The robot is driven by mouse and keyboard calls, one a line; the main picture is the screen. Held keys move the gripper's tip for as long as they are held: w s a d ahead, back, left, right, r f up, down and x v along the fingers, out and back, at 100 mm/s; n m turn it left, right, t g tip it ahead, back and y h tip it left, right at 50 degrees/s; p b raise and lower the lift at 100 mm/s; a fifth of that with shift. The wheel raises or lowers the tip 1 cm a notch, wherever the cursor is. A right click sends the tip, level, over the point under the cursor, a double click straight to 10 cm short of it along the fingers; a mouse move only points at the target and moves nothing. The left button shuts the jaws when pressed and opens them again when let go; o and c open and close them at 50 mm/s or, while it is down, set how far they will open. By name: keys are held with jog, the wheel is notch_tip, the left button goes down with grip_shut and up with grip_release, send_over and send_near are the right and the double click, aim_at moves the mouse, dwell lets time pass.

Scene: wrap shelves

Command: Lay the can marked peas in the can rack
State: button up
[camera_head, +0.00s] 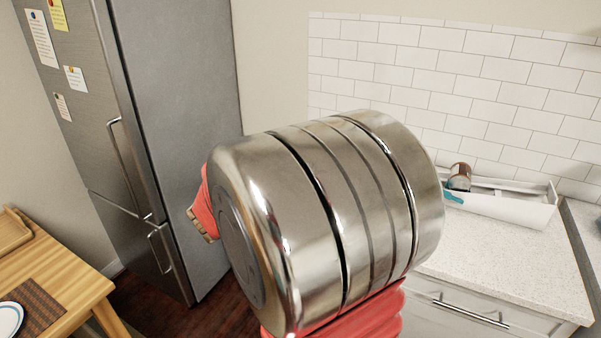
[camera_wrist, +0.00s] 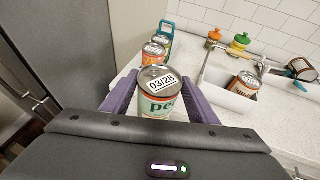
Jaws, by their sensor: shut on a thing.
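The can marked peas (camera_wrist: 155,104) is upright between the purple fingers of my gripper (camera_wrist: 157,88) in the wrist view. Its label shows "pe" and its lid reads 03/20. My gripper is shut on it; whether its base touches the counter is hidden. The white can rack (camera_head: 510,207) stands on the counter at the right in the head view, and also shows in the wrist view (camera_wrist: 236,98), to the right of my gripper. A can (camera_head: 460,177) is in it at its left end. The gripper is hidden behind my arm in the head view.
Two more cans (camera_wrist: 153,52) stand just beyond the held can, with a teal object (camera_wrist: 166,30) behind them. Orange (camera_wrist: 213,38) and green (camera_wrist: 238,43) bottles stand by the tiled wall. A fridge (camera_head: 180,120) is at the left. The counter (camera_head: 500,255) before the rack is clear.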

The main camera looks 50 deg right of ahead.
jog(key=w+a+f+n+t+y, duration=0.2)
jog(key=a+f+n, duration=0.1)
jog(key=a, duration=0.7)
jog(key=w+a+f+n+t+y, duration=0.2)
jog(key=w+a+f+n+y, duration=0.1)
jog(key=a, duration=0.8)
jog(key=w+a+f+n+t+y, duration=0.2)
jog(key=a+f, duration=0.3)
jog(key=a, duration=0.6)
jog(key=shift+w+a+n+y, duration=0.25)
jog(key=shift+n+y, duration=0.15)
jog(key=shift+f, duration=0.1)
